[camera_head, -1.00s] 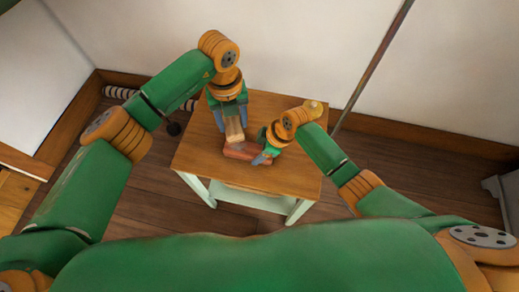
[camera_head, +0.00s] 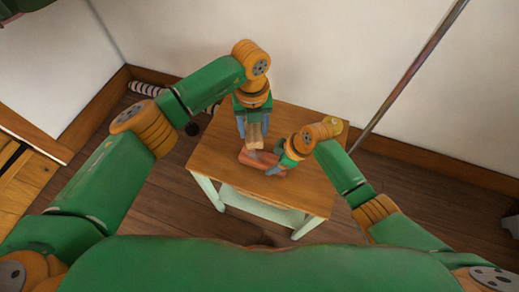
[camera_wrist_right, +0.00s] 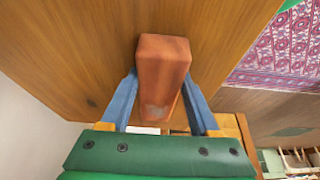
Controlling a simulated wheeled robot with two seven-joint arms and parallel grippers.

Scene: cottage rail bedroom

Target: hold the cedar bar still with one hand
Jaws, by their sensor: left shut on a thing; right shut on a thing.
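The cedar bar (camera_head: 251,158) is a reddish-brown block lying on the small wooden table (camera_head: 222,160). My right gripper (camera_head: 279,166) is shut on its right end. In the right wrist view the bar (camera_wrist_right: 163,62) runs away between the two blue fingers of my right gripper (camera_wrist_right: 161,108). A small pale patch shows on the bar near the fingers. My left gripper (camera_head: 254,132) is above the bar, pointing down, shut on a pale tan wooden block (camera_head: 254,140). The block's lower end is at the bar; I cannot tell if they touch.
A striped roll (camera_head: 147,89) lies by the wall. A patterned rug (camera_wrist_right: 275,50) shows in the wrist view.

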